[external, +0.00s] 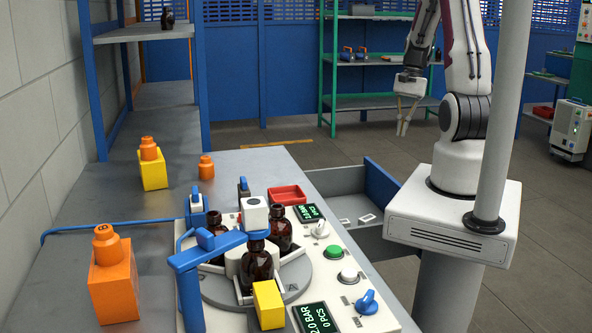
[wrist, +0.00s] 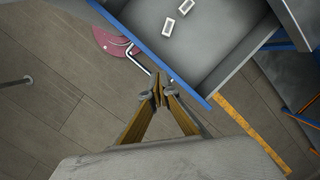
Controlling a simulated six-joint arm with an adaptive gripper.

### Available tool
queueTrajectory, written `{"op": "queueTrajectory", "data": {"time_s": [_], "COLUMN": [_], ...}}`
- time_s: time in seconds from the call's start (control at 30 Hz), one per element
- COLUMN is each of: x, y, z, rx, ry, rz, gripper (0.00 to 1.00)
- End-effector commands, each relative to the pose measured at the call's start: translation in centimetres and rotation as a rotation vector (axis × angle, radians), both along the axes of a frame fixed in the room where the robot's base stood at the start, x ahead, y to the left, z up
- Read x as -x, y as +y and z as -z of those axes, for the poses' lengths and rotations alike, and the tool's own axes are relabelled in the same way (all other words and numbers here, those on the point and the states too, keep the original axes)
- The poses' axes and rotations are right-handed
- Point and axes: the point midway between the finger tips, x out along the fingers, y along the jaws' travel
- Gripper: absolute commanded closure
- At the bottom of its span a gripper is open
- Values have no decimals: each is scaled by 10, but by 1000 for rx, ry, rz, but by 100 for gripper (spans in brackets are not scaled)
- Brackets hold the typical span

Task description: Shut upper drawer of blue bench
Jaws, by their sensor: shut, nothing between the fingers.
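The upper drawer (external: 350,207) of the blue bench is pulled out from the bench's right side, with its blue front panel (external: 381,186) facing away from the bench. In the wrist view the drawer's grey floor (wrist: 205,45) holds two small white frames, and the blue front edge (wrist: 150,55) runs diagonally. A thin bent metal handle (wrist: 137,60) shows outside that edge. My gripper (external: 403,131) is shut and empty, in the air beyond the drawer. In the wrist view its fingertips (wrist: 158,92) overlap the view close to the blue front; contact cannot be told.
The bench top carries a round fixture (external: 215,287) with brown bottles, a red tray (external: 287,195) and a control panel with knobs. A green shelf (external: 370,103) stands at the back. A dark red disc (wrist: 112,42) lies below the drawer front. Open floor lies around the drawer's outer side.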

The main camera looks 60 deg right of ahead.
Motion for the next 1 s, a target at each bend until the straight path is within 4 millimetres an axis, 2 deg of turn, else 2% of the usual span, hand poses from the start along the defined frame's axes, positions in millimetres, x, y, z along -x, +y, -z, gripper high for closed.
{"op": "queueTrajectory", "data": {"time_s": [0.4,0.6,0.8,1.0], "x": [21,26,19,2], "y": [-57,-79,-100,-123], "z": [65,91,109,103], "rx": [-115,-155,-178,-169], "ry": [37,48,50,29], "rz": [375,539,689,836], "gripper": [100,100,100,100]}}
